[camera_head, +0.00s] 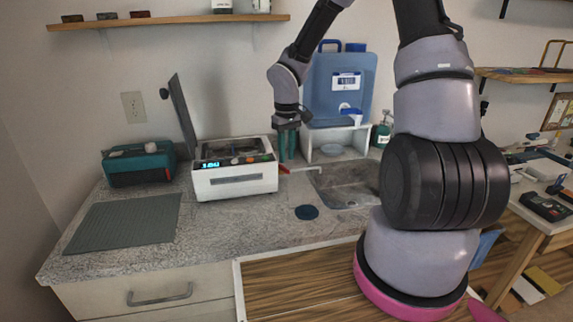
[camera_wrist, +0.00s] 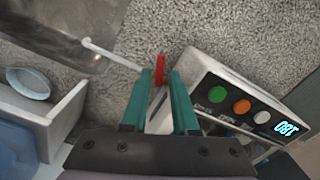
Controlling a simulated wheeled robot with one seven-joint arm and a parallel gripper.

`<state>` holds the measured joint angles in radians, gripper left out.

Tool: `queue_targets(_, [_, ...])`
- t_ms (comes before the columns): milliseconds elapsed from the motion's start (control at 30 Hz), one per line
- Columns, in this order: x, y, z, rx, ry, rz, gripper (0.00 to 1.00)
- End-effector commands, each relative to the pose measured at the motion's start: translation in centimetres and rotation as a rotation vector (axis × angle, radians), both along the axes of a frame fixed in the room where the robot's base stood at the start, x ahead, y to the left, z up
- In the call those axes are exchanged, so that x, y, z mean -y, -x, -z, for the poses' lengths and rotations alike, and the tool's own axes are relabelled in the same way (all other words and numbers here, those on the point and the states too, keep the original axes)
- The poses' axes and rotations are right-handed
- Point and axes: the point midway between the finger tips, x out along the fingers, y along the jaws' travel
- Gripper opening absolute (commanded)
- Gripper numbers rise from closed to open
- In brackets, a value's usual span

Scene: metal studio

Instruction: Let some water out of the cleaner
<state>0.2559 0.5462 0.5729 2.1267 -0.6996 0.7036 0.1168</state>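The cleaner (camera_head: 234,180) is a white box with a lit display and its dark lid (camera_head: 184,118) raised, standing on the stone counter. Its side and buttons show in the wrist view (camera_wrist: 235,100). A red valve handle (camera_wrist: 159,68) sits at its right side in the head view (camera_head: 283,169), with a thin pale drain tube (camera_wrist: 108,54) leading off toward the sink. My gripper (camera_wrist: 160,76) points down with two teal fingers spread, one on each side of the red handle, with gaps visible. It also shows in the head view (camera_head: 287,157). Contact with the handle cannot be told.
The sink (camera_head: 345,186) lies right of the cleaner. A blue water jug (camera_head: 340,85) stands on a white stand (camera_head: 308,146) behind it. A teal box (camera_head: 138,165) and ribbed mat (camera_head: 123,222) are at left. A dark round disc (camera_head: 307,212) lies in front on the counter.

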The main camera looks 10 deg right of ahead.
Motion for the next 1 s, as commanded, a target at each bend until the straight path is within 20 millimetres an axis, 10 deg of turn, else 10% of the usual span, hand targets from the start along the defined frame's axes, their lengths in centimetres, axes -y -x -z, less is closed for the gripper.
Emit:
queue_targets(600, [0.0,0.0,3.9,0.001,0.0,0.002,0.28])
queue_targets(700, [0.0,0.0,3.8,0.001,0.0,0.002,0.0])
queue_targets(1000, [0.2,-0.1,3.8,0.0,0.0,-0.065,0.0])
